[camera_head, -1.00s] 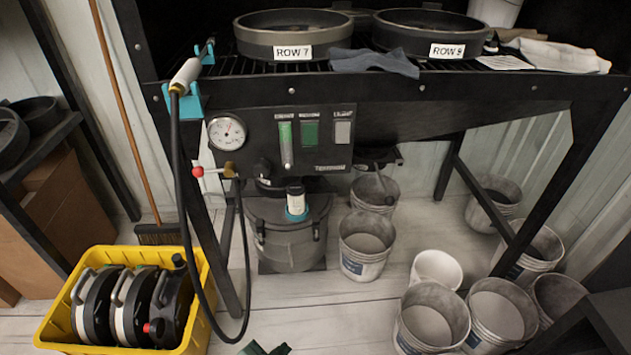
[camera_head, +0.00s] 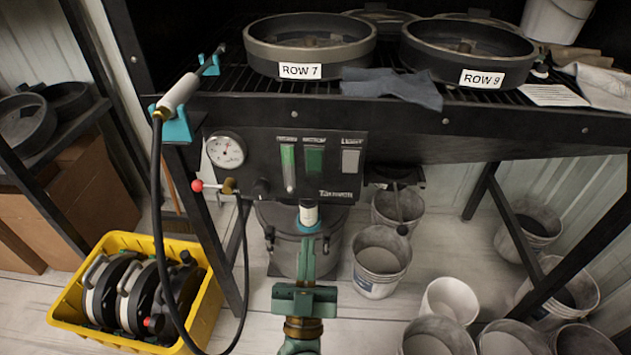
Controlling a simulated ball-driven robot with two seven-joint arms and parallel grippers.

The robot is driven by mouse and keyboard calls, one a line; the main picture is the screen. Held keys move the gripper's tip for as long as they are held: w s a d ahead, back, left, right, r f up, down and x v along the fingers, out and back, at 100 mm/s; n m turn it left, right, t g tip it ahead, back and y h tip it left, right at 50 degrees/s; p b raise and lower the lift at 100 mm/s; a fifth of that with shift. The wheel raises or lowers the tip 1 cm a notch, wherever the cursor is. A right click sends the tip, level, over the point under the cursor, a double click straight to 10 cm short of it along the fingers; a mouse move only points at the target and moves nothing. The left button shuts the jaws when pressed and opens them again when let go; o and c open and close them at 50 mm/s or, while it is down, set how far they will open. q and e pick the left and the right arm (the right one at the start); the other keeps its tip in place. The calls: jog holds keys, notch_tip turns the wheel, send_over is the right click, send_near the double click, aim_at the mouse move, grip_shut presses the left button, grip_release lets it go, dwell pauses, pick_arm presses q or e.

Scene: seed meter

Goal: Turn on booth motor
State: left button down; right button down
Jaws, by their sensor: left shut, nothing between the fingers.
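A black control panel (camera_head: 330,180) is fixed to the front of the bench. My left gripper (camera_head: 308,240) is shut and empty. It points up from the bottom, below the panel and apart from the switches in the picture. My right gripper is out of view.
A white bottle with a teal ring (camera_head: 308,214) shows just beyond my fingertips, above a grey drum (camera_head: 330,250). A red-knobbed valve (camera_head: 197,186) and a black hose (camera_head: 157,220) are at left. Pans stand on the bench; a yellow crate (camera_head: 205,320) and several buckets are on the floor.

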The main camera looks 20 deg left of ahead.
aim_at(314, 167)
pick_arm(q)
jog(key=b+x, duration=0.1)
jog(key=x, duration=0.3)
jog(key=w+f+b+x, duration=0.1)
jog(key=x, duration=0.3)
jog(key=f+b+x, duration=0.1)
jog(key=x, duration=0.3)
jog(key=shift+w+a, duration=0.25)
jog(key=shift+w, duration=0.1)
jog(key=shift+w+a+r, duration=0.1)
jog(key=shift+w+r, duration=0.05)
jog(key=shift+w, duration=0.15)
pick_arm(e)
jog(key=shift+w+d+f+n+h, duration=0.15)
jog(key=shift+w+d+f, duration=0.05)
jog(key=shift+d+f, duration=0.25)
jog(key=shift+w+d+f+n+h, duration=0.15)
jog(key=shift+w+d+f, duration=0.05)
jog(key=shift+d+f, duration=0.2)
pick_arm(q)
jog(key=shift+w+a, duration=0.1)
jog(key=shift+w, duration=0.25)
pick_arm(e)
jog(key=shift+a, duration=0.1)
